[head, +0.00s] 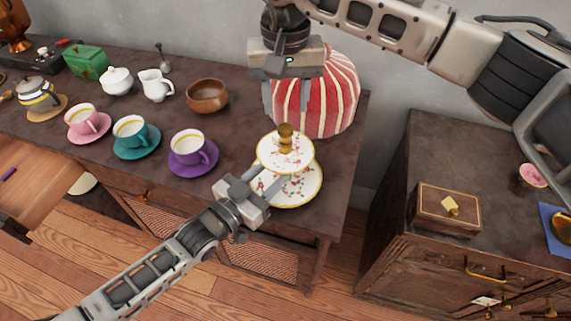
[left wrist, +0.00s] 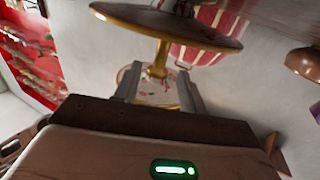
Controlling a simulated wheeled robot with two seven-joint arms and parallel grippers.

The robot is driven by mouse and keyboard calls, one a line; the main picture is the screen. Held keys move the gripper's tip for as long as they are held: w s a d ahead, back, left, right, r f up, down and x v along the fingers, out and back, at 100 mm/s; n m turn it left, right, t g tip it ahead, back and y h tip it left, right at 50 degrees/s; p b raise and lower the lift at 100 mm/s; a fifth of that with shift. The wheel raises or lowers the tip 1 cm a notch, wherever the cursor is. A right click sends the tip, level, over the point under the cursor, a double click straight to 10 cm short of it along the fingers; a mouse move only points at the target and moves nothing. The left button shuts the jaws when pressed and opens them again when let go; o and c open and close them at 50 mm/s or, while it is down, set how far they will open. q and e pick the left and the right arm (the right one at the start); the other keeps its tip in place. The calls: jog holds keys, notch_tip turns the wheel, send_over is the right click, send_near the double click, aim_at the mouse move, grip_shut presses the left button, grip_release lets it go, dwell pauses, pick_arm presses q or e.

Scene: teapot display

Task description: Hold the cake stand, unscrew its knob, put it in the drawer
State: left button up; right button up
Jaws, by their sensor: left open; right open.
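The two-tier cake stand (head: 297,191) is white with flowers and gold rims. It stands upright near the table's right end. Its gold knob (head: 286,138) sits on top, above the upper plate. My left gripper (head: 262,186) is open at the stand's front left, between the plates. In the left wrist view its fingers (left wrist: 158,92) are on either side of the gold post (left wrist: 161,60); contact cannot be told. My right gripper (head: 287,102) is open, pointing down above the knob, apart from it. A light wooden open drawer (head: 45,178) seems to jut out at far left.
A red-striped domed cover (head: 340,98) stands close behind the stand. Teal (head: 131,129) and purple (head: 188,146) cups on saucers and a wooden bowl (head: 207,95) are to its left. A cabinet with a brown box (head: 444,211) stands across a gap at right.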

pick_arm(q)
jog(key=shift+x, duration=2)
jog(key=shift+s, duration=0.1)
